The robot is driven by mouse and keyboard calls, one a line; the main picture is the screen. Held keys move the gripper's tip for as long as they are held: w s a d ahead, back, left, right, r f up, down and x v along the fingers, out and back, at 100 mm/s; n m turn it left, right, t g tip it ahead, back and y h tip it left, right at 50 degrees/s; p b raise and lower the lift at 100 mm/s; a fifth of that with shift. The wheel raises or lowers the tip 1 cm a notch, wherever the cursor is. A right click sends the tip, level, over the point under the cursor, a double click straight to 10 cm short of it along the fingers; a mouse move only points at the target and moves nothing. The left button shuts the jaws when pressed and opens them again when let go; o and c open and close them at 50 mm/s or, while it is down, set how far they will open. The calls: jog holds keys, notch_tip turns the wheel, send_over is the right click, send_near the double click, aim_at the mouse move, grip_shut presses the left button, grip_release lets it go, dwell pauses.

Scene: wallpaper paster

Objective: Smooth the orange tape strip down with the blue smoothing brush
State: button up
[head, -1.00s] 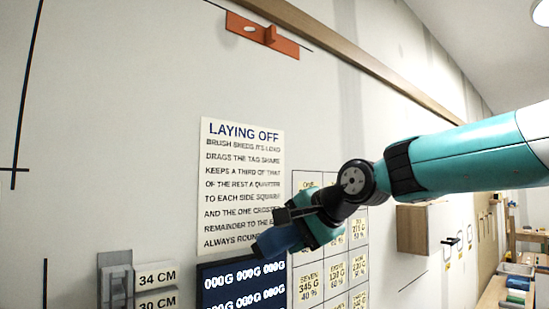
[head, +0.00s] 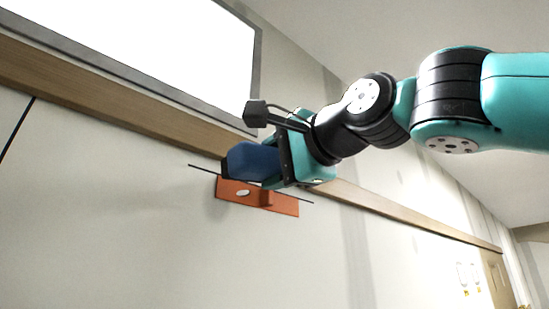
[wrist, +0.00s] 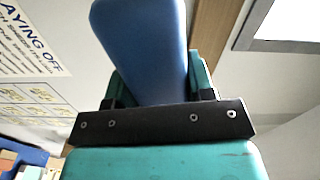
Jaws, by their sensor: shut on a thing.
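The orange tape strip (head: 282,203) is on the wall just below the wooden rail in the head view, with a pale oval spot and a raised part on it. A thin dark line runs along its upper edge. My gripper (head: 285,165) is shut on the blue smoothing brush (head: 252,162), which covers part of the strip's upper edge in this view. I cannot tell whether the brush touches it. In the wrist view the brush (wrist: 145,45) stands out between the teal fingers (wrist: 158,85). The strip is not visible there.
A wooden rail (head: 120,105) runs along the wall above the strip, with a bright framed panel (head: 150,45) over it. The wall (head: 150,240) below is bare. In the wrist view a "LAYING OFF" poster (wrist: 30,45) hangs at the left.

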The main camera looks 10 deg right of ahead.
jog(key=shift+s+a+f, duration=0.1)
jog(key=shift+p+x, duration=0.8)
jog(key=shift+x, duration=2.45)
jog(key=shift+x, duration=1.2)
dwell(1.1)
jog(key=shift+s+a, duration=0.35)
jog(key=shift+a, duration=0.15)
jog(key=shift+s+a, duration=0.3)
jog(key=shift+a, duration=0.25)
jog(key=shift+w+d, duration=0.35)
jog(key=shift+d, duration=0.25)
jog(key=shift+w+d, duration=0.35)
jog(key=shift+d, duration=0.2)
jog(key=shift+a, duration=0.1)
